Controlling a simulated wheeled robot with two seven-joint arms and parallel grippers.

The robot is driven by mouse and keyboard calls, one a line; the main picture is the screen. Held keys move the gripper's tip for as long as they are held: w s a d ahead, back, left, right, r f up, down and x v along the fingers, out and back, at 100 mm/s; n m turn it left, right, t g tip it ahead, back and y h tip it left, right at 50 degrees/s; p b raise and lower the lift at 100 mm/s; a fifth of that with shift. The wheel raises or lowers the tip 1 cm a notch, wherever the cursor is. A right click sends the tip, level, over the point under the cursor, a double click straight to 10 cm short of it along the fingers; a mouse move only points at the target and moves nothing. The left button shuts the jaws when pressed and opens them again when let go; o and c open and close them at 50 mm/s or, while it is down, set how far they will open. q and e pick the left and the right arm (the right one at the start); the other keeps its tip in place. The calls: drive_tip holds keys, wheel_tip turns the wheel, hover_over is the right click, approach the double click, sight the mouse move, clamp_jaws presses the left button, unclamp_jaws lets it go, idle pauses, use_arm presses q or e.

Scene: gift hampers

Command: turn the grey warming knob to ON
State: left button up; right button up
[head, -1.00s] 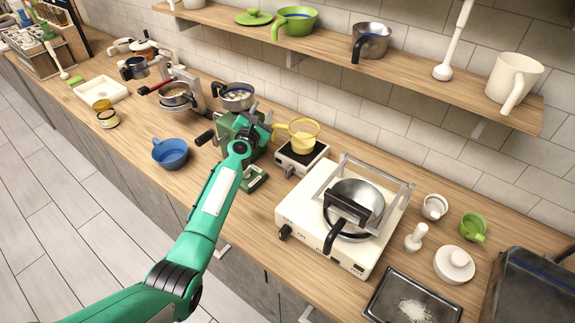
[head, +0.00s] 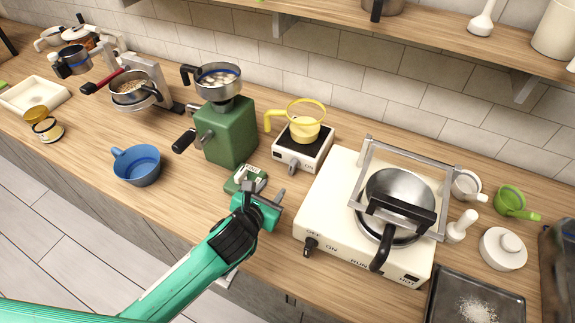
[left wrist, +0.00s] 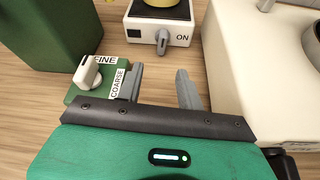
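The grey warming knob (head: 291,168) is on the front of a small white warmer (head: 286,159) with a dark top plate. In the left wrist view the knob (left wrist: 162,42) stands about upright, with the word ON printed to its right. A yellow pot (head: 304,131) sits on the warmer. My left gripper (head: 265,191) is in front of the warmer, near the counter's front edge. In the left wrist view its two fingers (left wrist: 161,88) are apart with nothing between them, pointing toward the knob without touching it. My right gripper is in neither view.
A green grinder (head: 230,132) stands left of the warmer. A low green base with a white knob (left wrist: 88,73), marked FINE and COARSE, is just left of my fingers. A large white cooker (head: 330,215) with a metal frame and pan is close on the right.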

sight(291, 169)
use_arm(q)
drive_tip(key=shift+w+d+f, duration=0.15)
drive_tip(key=shift+w+d, duration=0.1)
drive_tip(key=shift+d, duration=0.05)
drive_tip(key=p+x, duration=0.2)
drive_tip(key=x, duration=0.9)
drive_tip(key=shift+w+d+f, duration=0.1)
drive_tip(key=shift+w+d, duration=0.05)
drive_tip(key=shift+w, duration=0.1)
drive_tip(key=shift+w+d+f, duration=0.15)
drive_tip(key=shift+w+f, duration=0.1)
drive_tip(key=shift+w, duration=0.25)
